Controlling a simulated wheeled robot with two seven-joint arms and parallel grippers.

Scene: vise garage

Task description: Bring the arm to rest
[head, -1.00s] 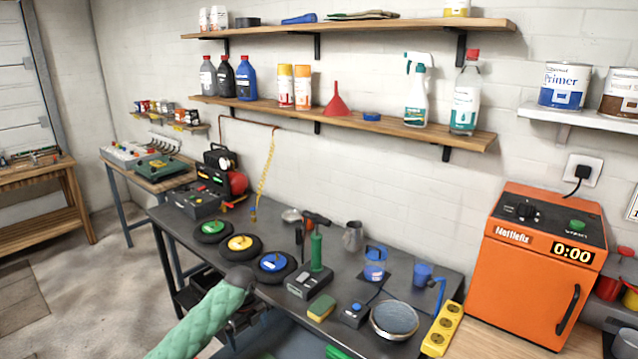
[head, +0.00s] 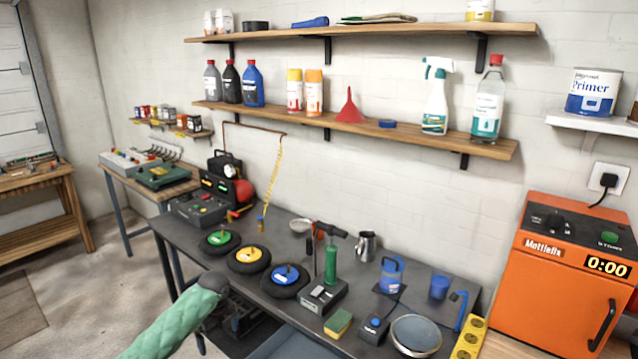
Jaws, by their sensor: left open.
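My left arm (head: 165,325) comes in from the bottom left in a green quilted sleeve. It bends at a dark joint in front of the workbench's front edge. My left gripper (head: 236,318) hangs below that joint, dark against the dark space under the bench, so its fingers are hard to make out. It is open, and I see nothing held in it. My right gripper is not in view.
The dark workbench (head: 345,258) carries green, yellow and blue wheels (head: 285,277), a green pump (head: 331,262), a sponge (head: 338,322) and a metal bowl (head: 416,334). An orange oven (head: 565,270) stands at right. Open floor (head: 110,290) lies at left.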

